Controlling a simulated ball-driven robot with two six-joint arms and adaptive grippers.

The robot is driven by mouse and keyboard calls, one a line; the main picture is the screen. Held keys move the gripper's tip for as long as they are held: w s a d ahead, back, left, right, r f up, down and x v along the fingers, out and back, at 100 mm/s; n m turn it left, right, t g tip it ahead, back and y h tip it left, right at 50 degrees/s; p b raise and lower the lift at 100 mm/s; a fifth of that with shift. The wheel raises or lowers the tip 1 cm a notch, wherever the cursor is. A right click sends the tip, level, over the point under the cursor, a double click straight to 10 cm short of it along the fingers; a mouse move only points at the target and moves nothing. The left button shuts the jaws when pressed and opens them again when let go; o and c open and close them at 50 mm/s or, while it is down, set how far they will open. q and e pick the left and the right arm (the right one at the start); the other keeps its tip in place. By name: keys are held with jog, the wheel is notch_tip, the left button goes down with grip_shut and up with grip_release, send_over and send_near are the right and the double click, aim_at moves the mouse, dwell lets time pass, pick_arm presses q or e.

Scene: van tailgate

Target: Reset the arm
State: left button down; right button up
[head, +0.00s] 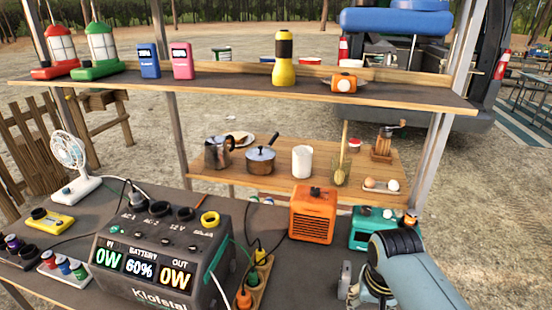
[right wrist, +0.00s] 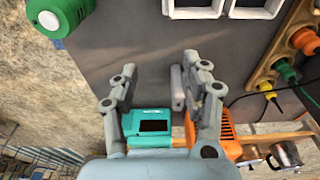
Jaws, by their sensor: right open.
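My right arm comes in at the lower right of the head view. Its gripper (head: 356,288) hangs over the right part of the grey worktop, in front of the teal device (head: 376,228) and the orange box (head: 312,214). In the right wrist view the two fingers of my right gripper (right wrist: 158,75) stand well apart with nothing between their tips. The teal device (right wrist: 146,122) and the orange box (right wrist: 228,140) show between and beside the fingers, apart from the tips as far as I can tell. My left gripper is in neither view.
A power station (head: 160,255) reading 60% stands on the worktop, with cables and a plug board (head: 256,285) beside it. A shelf (head: 240,84) with lanterns crosses above. In the right wrist view a green round object (right wrist: 60,14) and white frames (right wrist: 225,8) lie on the worktop.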

jog(key=s+d+r+n+t, duration=0.15)
jog(key=s+d+r, duration=0.25)
jog(key=s+r, duration=0.6)
jog(key=s+d+r+n+t, duration=0.15)
jog(key=s+d+r, duration=0.25)
jog(key=s+r, duration=0.6)
jog(key=s+d+f+g+b, duration=0.1)
jog(key=s+f+b, duration=0.4)
jog(key=f, duration=1.7)
jog(key=d+f+g+b, duration=0.15)
jog(key=f+b, duration=0.75)
jog(key=f, duration=1.3)
jog(key=s+f+b, duration=0.5)
jog(key=s+f, duration=0.4)
jog(key=f, duration=0.2)
jog(key=s+d+f+g+b, duration=0.1)
jog(key=s+f+b, duration=0.4)
jog(key=s+f, duration=0.3)
notch_tip(320, 180, down, 4)
jog(key=shift+s+f, duration=0.25)
jog(key=shift+s, duration=0.15)
jog(key=shift+d, duration=0.1)
